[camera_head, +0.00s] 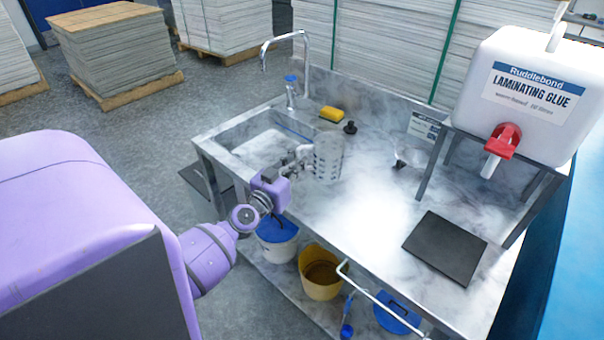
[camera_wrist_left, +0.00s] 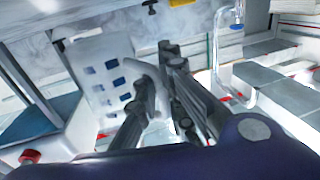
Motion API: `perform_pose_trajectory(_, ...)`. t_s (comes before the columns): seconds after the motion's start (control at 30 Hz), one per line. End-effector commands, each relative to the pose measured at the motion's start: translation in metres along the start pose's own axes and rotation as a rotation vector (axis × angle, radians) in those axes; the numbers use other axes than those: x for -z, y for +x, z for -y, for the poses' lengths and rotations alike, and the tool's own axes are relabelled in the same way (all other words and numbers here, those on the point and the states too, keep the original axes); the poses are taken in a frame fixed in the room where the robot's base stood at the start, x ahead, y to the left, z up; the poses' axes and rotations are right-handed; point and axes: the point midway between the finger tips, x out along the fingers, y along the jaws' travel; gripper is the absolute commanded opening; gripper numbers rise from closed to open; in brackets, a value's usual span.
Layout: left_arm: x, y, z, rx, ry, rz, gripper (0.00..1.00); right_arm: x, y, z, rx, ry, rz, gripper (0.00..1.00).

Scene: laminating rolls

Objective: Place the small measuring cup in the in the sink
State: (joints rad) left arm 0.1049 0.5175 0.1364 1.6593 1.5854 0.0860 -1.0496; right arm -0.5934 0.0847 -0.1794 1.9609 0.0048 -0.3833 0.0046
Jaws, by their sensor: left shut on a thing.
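A pale measuring cup (camera_head: 328,158), marked with rows of small squares, is at the right edge of the sink (camera_head: 262,138) in the head view. Whether it is held up or rests on the worktop, I cannot tell. My left gripper (camera_head: 303,156) is on the cup's left side, shut on what looks like its handle. In the left wrist view the cup (camera_wrist_left: 103,72) is upper left, with blue squares on its wall. The left gripper's fingers (camera_wrist_left: 158,100) close around a pale curved part beside it. My right gripper is not in view.
A curved tap (camera_head: 290,70) stands behind the sink. A yellow sponge (camera_head: 332,114) and a black plug (camera_head: 350,127) lie behind the cup. A clear vessel (camera_head: 411,154), a dark mat (camera_head: 445,247) and a glue container (camera_head: 525,95) are further right. Buckets (camera_head: 320,278) stand below.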

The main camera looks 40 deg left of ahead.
Motion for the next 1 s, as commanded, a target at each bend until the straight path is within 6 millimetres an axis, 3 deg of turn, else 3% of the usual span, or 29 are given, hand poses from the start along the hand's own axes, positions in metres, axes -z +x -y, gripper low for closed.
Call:
perform_pose_trajectory(0.03, -0.028, -0.005, -0.001, -0.001, -0.001, 0.023, 0.00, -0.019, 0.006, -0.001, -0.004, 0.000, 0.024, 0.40)
perform_pose_trajectory(0.13, -0.040, -0.005, 0.000, 0.000, -0.001, 0.021, 0.00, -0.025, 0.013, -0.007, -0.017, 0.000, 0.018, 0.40)
perform_pose_trajectory(0.43, -0.032, -0.003, 0.000, 0.000, 0.000, 0.008, 0.00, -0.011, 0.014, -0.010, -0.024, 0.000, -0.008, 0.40)
perform_pose_trajectory(0.57, -0.036, -0.003, 0.000, 0.000, -0.001, 0.010, 0.00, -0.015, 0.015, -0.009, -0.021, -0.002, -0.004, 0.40)
perform_pose_trajectory(0.6, -0.036, -0.003, 0.000, 0.000, -0.001, 0.009, 0.12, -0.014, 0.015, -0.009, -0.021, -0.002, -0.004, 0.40)
perform_pose_trajectory(0.7, -0.035, -0.003, 0.000, 0.000, -0.001, 0.009, 0.25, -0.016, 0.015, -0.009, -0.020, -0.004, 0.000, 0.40)
perform_pose_trajectory(1.0, -0.034, -0.003, 0.000, 0.000, -0.001, 0.008, 0.27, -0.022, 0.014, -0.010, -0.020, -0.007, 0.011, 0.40)
